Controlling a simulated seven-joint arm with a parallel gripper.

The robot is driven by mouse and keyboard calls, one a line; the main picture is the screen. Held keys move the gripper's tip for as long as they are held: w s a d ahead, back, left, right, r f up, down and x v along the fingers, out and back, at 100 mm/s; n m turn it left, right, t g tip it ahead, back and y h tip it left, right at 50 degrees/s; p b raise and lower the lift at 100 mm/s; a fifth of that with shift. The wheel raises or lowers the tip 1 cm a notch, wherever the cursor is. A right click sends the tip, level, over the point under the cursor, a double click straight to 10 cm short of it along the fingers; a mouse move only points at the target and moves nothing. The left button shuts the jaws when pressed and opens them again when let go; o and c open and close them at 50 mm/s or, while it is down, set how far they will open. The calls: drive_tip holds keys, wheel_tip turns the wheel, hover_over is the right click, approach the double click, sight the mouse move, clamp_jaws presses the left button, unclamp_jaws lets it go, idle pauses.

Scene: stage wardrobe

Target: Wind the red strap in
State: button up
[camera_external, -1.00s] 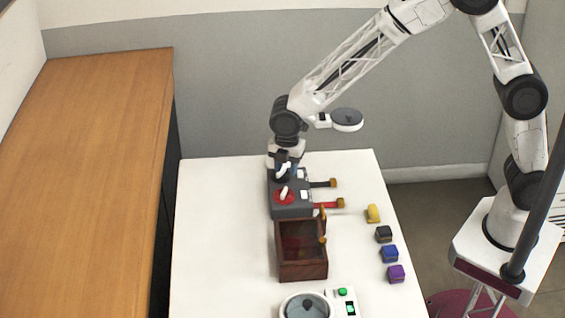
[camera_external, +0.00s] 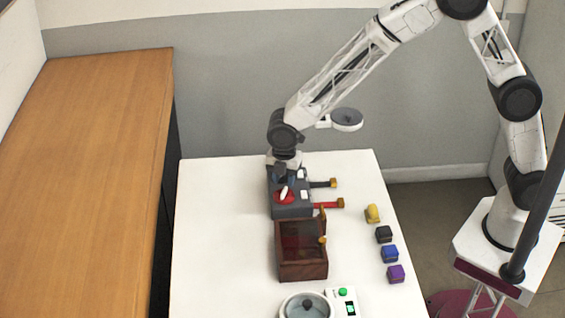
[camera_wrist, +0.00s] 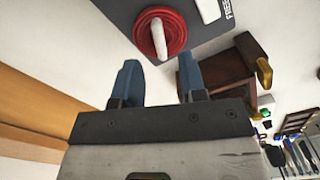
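A dark grey winder box (camera_external: 291,208) stands on the white table. On its top is a red reel (camera_external: 279,197) with a white crank handle (camera_external: 285,193).
A brown wooden box (camera_external: 302,271) stands in front. Yellow, black, blue and purple blocks (camera_external: 390,254) line the right. A round dish device (camera_external: 306,305) is at the front. The table's left side is clear.

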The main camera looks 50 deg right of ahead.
sight(284, 196)
drive_tip(key=shift+f, duration=2.4)
clamp_jaws()
